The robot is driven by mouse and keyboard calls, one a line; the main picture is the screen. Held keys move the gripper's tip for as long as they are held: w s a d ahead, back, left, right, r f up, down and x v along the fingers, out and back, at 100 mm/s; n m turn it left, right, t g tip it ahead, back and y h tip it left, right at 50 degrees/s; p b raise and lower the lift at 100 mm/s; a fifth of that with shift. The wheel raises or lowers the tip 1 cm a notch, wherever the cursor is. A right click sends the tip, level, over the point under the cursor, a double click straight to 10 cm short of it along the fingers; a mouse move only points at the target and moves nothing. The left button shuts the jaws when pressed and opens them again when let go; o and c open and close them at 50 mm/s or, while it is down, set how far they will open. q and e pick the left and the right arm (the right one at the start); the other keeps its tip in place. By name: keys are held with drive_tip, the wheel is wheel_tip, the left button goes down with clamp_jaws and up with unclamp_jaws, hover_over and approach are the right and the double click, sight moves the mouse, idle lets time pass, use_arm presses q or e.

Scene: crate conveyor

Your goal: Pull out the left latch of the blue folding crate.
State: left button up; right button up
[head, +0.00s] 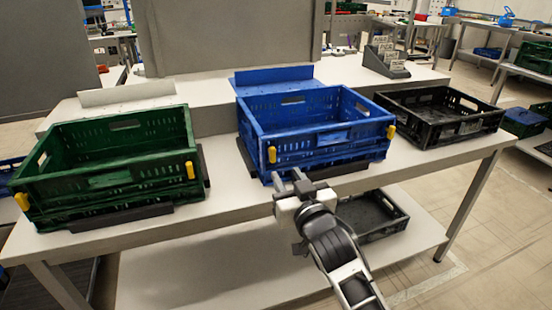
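The blue folding crate (318,138) stands upright and open on the middle of the white table. Its yellow left latch (272,155) is at the front left corner, and its yellow right latch (391,132) is at the front right corner. My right gripper (287,175) is in front of the crate's front wall, just below and a little right of the left latch. Its two fingers are apart with nothing seen between them. I cannot tell whether the fingertips touch the crate. My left gripper is not in view.
A green crate (110,182) with yellow latches stands on the left. A black crate (445,128) stands on the right. Another dark crate (372,232) lies on the lower shelf (190,272). Grey card holders (386,66) stand behind. The table front between the green and blue crates is clear.

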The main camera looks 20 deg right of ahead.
sight(274, 155)
drive_tip(key=w, duration=0.8)
drive_tip(key=shift+w+a, duration=0.15)
drive_tip(key=shift+w, duration=0.05)
